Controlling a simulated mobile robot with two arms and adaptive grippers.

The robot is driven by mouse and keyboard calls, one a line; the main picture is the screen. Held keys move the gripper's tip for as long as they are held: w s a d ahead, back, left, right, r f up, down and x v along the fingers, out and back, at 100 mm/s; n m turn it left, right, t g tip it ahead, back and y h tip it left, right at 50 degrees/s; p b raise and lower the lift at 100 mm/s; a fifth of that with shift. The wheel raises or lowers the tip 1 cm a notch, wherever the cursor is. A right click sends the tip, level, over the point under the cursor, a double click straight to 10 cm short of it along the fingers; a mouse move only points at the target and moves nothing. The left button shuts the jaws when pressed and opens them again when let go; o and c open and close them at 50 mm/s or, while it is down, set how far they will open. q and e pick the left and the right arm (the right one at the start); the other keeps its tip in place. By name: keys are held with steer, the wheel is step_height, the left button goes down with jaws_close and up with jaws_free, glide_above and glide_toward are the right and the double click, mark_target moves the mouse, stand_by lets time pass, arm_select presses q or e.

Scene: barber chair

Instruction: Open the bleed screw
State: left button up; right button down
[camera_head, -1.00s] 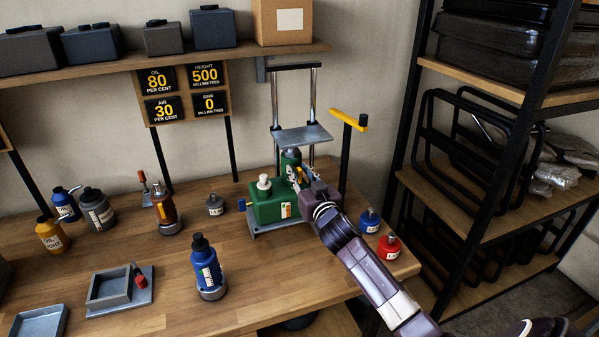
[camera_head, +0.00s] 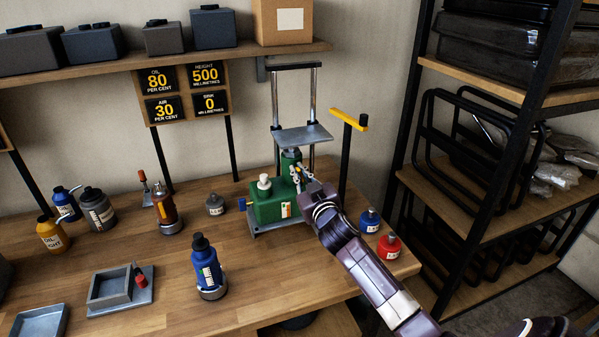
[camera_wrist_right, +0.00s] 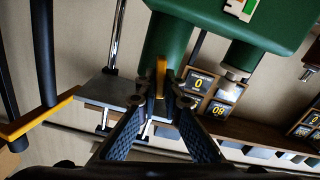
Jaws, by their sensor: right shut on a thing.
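A green pump unit (camera_head: 268,209) stands on a grey base on the workbench, with a green cylinder (camera_head: 290,160) rising at its back. It also shows upside down in the right wrist view (camera_wrist_right: 225,22). My right gripper (camera_head: 300,175) reaches in from the right at the cylinder. In the right wrist view its fingertips (camera_wrist_right: 161,98) are shut on a small yellow piece (camera_wrist_right: 161,70) at the green cylinder, which appears to be the bleed screw. The fingers hide part of it. My left gripper is not in view.
A blue knob (camera_head: 242,204) sticks out left of the pump. A yellow handle (camera_head: 350,119) stands on a black post at the right. Blue (camera_head: 370,219) and red (camera_head: 388,245) bottles stand near my right arm. A sign board (camera_head: 185,92) reads oil 80, height 500, air 30, sink 0.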

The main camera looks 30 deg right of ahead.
steer(key=n, duration=0.4)
steer(key=shift+a+f+n, duration=0.1)
steer(key=shift+a+n, duration=0.1)
steer(key=shift+n, duration=0.1)
steer(key=n, duration=0.4)
steer(key=shift+w+a+f+n, duration=0.1)
steer(key=shift+f+n, duration=0.05)
steer(key=shift+n, duration=0.15)
steer(key=c, duration=2.1)
jaws_free()
steer(key=shift+s+a+f, duration=0.15)
steer(key=shift+s, duration=0.25)
steer(key=v, duration=1.1)
steer(key=shift+s, duration=0.15)
